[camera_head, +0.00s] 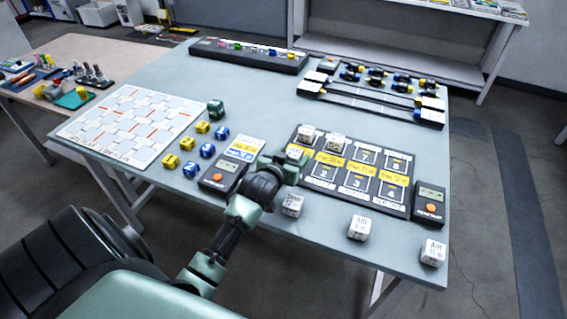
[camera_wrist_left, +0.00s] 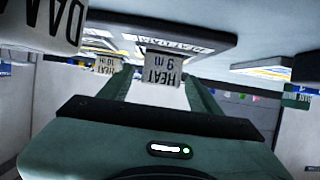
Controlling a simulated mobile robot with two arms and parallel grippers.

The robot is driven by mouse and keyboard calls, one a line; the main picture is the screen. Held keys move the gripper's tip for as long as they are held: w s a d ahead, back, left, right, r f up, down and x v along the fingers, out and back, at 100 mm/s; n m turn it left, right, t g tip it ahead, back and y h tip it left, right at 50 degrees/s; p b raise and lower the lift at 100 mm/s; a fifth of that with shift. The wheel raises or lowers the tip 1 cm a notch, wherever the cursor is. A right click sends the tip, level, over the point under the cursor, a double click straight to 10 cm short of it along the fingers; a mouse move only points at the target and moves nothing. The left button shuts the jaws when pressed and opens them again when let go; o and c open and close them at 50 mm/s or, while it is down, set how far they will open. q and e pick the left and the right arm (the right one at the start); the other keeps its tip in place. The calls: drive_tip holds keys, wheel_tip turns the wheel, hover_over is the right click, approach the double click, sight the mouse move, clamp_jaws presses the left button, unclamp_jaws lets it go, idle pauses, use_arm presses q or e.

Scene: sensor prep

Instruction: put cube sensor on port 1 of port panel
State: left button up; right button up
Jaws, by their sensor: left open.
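The dark port panel (camera_head: 349,193) lies near the table's front edge, with ports 2, 3, 4, 7 and 8 showing bare. Two white cube sensors, a left one (camera_head: 306,134) and a right one (camera_head: 335,143), sit in its back row. A third white cube (camera_head: 296,152) is at the panel's front-left corner, by my left gripper (camera_head: 290,160), which hides the port 1 area. In the left wrist view a cube marked HEAT 9 m (camera_wrist_left: 162,68) shows between the open fingers; whether they touch it I cannot tell. My right gripper is out of view.
Three white cubes, left (camera_head: 292,205), middle (camera_head: 358,227) and right (camera_head: 433,252), stand along the front edge. Handheld meters flank the panel, left (camera_head: 222,175) and right (camera_head: 429,203). Yellow and blue cubes (camera_head: 203,127) and a white grid board (camera_head: 130,125) lie left.

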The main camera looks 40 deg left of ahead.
use_arm(q)
drive_tip(key=v, duration=1)
drive_tip(key=shift+f, duration=0.1)
